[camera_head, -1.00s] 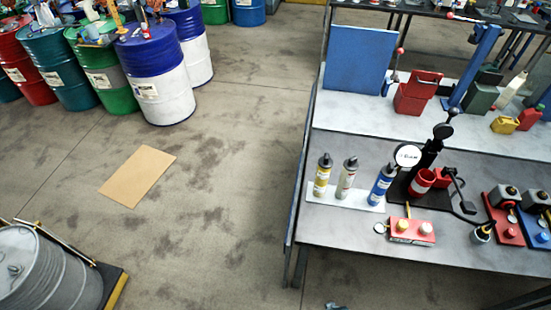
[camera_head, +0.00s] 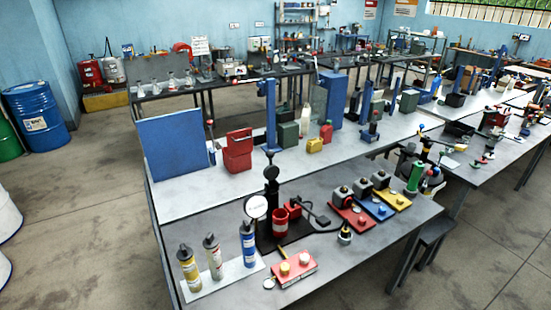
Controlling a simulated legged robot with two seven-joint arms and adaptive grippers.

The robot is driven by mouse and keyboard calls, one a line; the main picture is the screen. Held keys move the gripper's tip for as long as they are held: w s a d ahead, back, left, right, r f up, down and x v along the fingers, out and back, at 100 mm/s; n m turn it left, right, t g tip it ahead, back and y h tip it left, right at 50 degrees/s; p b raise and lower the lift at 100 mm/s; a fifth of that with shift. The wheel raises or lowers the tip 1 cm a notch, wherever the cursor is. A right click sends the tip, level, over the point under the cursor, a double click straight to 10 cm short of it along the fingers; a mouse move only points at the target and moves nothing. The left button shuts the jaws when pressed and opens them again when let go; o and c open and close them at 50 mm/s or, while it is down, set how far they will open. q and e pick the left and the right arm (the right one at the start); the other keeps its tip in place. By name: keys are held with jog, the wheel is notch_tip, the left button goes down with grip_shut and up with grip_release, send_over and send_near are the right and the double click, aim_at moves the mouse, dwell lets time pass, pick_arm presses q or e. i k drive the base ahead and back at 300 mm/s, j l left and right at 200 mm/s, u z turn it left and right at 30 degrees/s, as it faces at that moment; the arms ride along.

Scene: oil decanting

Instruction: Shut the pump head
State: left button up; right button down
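A black pump-like stand (camera_head: 271,190) with a round white gauge (camera_head: 256,206) stands on the near grey bench. A red cup (camera_head: 280,222) sits at its base, with a black lever or arm (camera_head: 313,212) to the right. I cannot tell for certain which part is the pump head, or whether it is open or shut. Neither of my grippers is in view.
Three bottles (camera_head: 214,256) stand on a white strip at the bench's front left. A red block with yellow knobs (camera_head: 294,268) lies near the front edge. Red, blue and yellow units (camera_head: 381,206) stand to the right. The floor at left is mostly clear.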

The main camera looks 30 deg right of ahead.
aim_at(271, 171)
jog(key=z, duration=1.1)
jog(key=i+l, duration=0.1)
jog(key=u, duration=0.05)
